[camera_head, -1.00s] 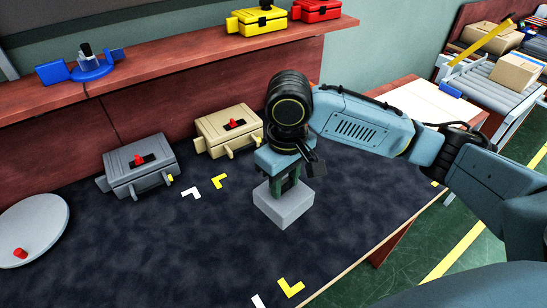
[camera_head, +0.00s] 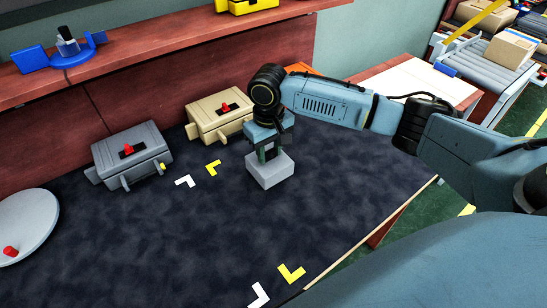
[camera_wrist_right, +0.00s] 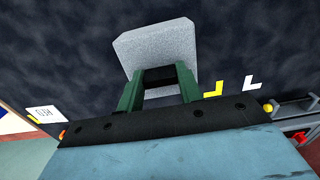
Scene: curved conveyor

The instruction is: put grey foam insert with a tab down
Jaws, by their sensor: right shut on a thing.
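The grey foam insert (camera_head: 270,172) is a light grey block at the dark mat's right part. My right gripper (camera_head: 267,154) points down and is shut on its upper part. In the right wrist view the insert (camera_wrist_right: 158,50) shows between the green fingers of the right gripper (camera_wrist_right: 160,78). I cannot tell whether its underside touches the mat. White and yellow corner marks lie on the mat, one pair (camera_head: 213,168) left of the insert and another pair (camera_head: 291,273) near the front edge. My left gripper is not in view.
A grey case (camera_head: 132,155) and a beige case (camera_head: 221,116) stand at the back of the mat. A round grey disc (camera_head: 25,222) with a red knob lies at the left. A wooden shelf (camera_head: 150,48) runs behind. The mat's middle (camera_head: 170,235) is clear.

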